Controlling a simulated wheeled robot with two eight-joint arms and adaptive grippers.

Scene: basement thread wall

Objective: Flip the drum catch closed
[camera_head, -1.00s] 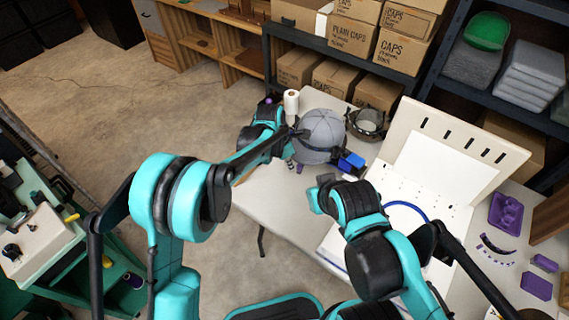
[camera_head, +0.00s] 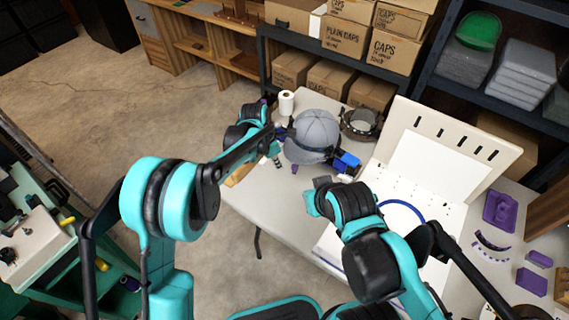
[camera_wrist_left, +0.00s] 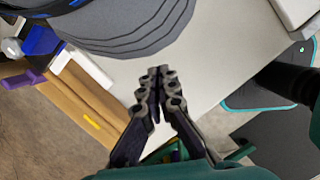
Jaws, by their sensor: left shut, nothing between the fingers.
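A grey cap (camera_head: 316,130) with a dark band sits on the work table, and the drum under it is mostly hidden. Blue parts (camera_head: 346,161) show at its right side. I cannot make out the catch. My left gripper (camera_head: 284,131) is beside the cap's left side. In the left wrist view the gripper's fingertips (camera_wrist_left: 158,84) are together and empty, just below the layered grey brim (camera_wrist_left: 130,35) and apart from it. A blue part (camera_wrist_left: 45,38) shows at the top left there. My right gripper (camera_head: 322,184) is in front of the cap, its fingers unclear.
The table (camera_head: 255,205) is bare in front. A white roll (camera_head: 286,103) stands behind the cap's left. A white panelled board (camera_head: 440,150) stands at the right, with purple parts (camera_head: 500,211) beyond. Cap boxes (camera_head: 345,38) fill the shelf behind.

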